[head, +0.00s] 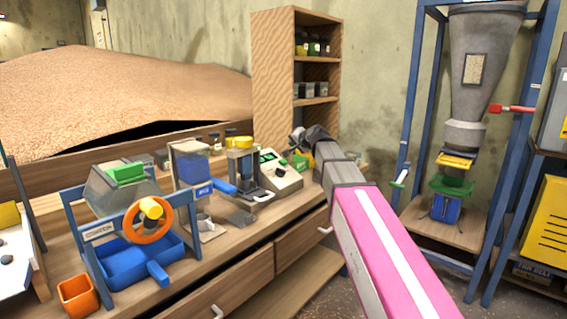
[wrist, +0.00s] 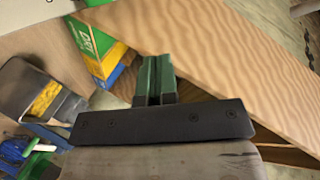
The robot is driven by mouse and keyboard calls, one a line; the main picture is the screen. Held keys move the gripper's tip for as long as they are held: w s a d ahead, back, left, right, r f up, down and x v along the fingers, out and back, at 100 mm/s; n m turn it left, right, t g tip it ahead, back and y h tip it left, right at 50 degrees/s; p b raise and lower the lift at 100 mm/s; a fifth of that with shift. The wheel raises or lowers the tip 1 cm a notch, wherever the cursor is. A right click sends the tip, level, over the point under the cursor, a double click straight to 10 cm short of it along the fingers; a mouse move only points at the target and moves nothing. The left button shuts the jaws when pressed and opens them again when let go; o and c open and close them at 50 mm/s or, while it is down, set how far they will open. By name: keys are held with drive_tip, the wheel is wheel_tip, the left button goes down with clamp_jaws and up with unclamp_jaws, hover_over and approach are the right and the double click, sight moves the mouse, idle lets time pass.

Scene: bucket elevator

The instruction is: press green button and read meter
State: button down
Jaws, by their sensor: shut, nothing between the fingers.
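Whether the green patch is a button or a display is too small to tell, and no reading is legible. My gripper (head: 312,136) is above the back right of the bench, beyond the meter and in front of the shelf. In the wrist view my gripper (wrist: 157,62) has its green fingers shut with nothing between them. The meter's face cannot be made out in the wrist view.
A green, yellow and blue box (wrist: 95,45) stands close to the left of my fingers. A wooden shelf (head: 275,70) rises behind. Left on the bench is a blue-framed machine with an orange wheel (head: 147,219). A hopper (head: 470,80) stands in a blue frame at right.

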drive_tip(key=shift+w+a+f, duration=0.3)
drive_tip(key=shift+a+f, duration=0.1)
drive_tip(key=shift+f, duration=0.6)
drive_tip(key=shift+w+a+f, duration=0.3)
drive_tip(key=shift+a+f, duration=0.05)
drive_tip(key=shift+f, duration=0.65)
drive_tip(key=shift+w+a+f, duration=0.3)
drive_tip(key=shift+a+f, duration=0.1)
drive_tip(key=shift+f, duration=0.6)
drive_tip(key=shift+a+f, duration=0.1)
drive_tip(key=shift+f, duration=0.05)
drive_tip(key=shift+w+f, duration=0.1)
drive_tip(key=shift+f, duration=0.1)
drive_tip(key=shift+w+a+f, duration=0.15)
drive_tip(key=shift+a+f, duration=0.1)
drive_tip(key=shift+f, duration=0.2)
idle(0.6)
drive_tip(key=shift+r, duration=0.1)
drive_tip(key=shift+s+d+r, duration=0.25)
drive_tip(key=shift+d+r, duration=0.1)
drive_tip(key=shift+r, duration=0.35)
drive_tip(key=shift+r, duration=0.1)
